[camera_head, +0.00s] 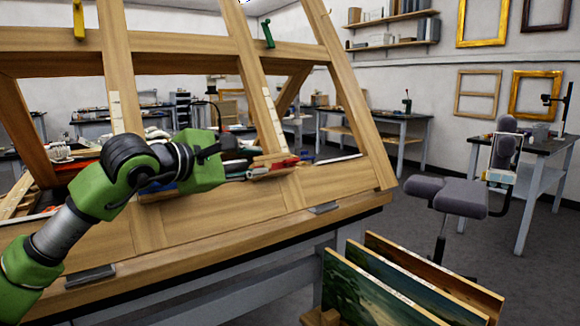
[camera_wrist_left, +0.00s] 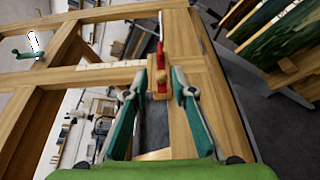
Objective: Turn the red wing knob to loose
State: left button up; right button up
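The red wing knob (camera_head: 286,162) sits on the lower rail of the large wooden easel frame, by a small wooden block. In the left wrist view the red knob (camera_wrist_left: 160,52) shows as a narrow red piece at the far side of the block (camera_wrist_left: 160,84). My left gripper (camera_wrist_left: 159,78) is open, its two teal fingers apart on either side of the block. The red piece lies just ahead of the fingertips; I cannot tell whether either finger touches it. My right gripper is in neither view.
Tools lie along the ledge behind my wrist. Paintings (camera_head: 385,290) stand at the front right. A grey chair (camera_head: 450,195) stands on open floor beyond.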

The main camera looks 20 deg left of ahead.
aim_at(287, 161)
pick_arm(q)
jog(key=p+x, duration=0.1)
jog(key=x, duration=1.2)
jog(key=shift+w+d, duration=0.15)
jog(key=shift+w, duration=0.15)
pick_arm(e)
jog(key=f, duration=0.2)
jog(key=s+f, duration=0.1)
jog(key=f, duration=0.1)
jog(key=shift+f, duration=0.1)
pick_arm(q)
grip_shut()
